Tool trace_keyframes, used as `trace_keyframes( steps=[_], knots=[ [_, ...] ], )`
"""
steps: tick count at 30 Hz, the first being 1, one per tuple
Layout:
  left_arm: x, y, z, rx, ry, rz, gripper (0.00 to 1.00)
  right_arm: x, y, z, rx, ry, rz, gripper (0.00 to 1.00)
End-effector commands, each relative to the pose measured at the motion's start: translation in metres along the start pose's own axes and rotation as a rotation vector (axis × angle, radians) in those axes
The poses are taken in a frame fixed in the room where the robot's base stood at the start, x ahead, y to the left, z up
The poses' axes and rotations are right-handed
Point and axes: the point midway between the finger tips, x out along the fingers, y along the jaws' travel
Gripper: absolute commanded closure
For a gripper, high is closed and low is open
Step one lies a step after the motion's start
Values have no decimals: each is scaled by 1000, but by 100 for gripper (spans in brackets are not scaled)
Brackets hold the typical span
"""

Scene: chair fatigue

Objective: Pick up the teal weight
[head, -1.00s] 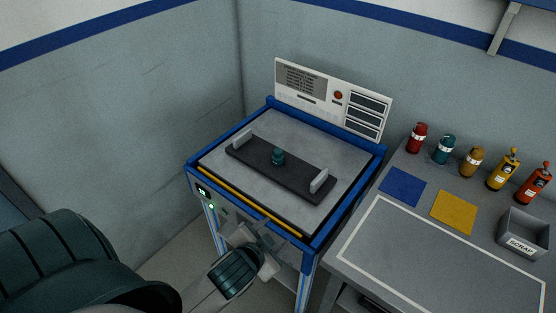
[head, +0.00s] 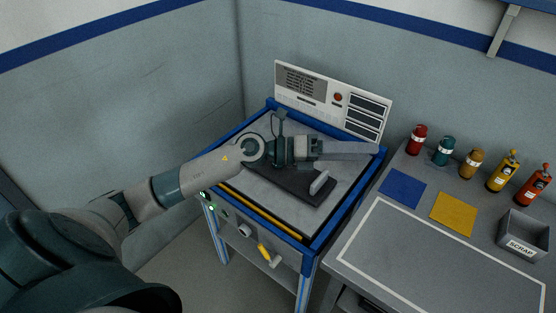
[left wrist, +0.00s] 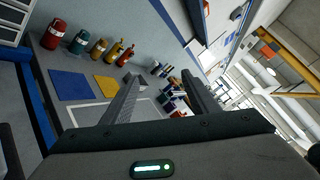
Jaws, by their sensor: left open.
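The teal weight (head: 444,150) stands upright on the grey side bench, between a red weight (head: 418,139) and an ochre weight (head: 471,163). It also shows at the upper left of the left wrist view (left wrist: 78,42). My left gripper (head: 374,148) is open and empty. It reaches out above the test machine's platform, with its fingers pointing right toward the bench. It is well apart from the teal weight. Its two spread fingers show in the left wrist view (left wrist: 161,78). My right gripper is in neither view.
Yellow (head: 503,170) and orange (head: 533,184) bottles stand right of the weights. A blue square (head: 402,186), a yellow square (head: 453,211) and a scrap bin (head: 523,235) are on the bench. The machine's panel (head: 303,79) stands behind.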

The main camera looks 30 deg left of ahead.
Motion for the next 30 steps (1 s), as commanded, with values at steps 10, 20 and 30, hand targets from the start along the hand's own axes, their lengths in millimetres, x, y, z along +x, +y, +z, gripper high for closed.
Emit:
trace_keyframes(
  steps=[10,20,30],
  knots=[
    [-102,111,35,420,547,511,46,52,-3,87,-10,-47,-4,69],
    [-232,156,98,490,802,934,46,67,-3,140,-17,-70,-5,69],
    [-244,157,103,488,820,969,46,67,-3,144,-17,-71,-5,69]
  ],
)
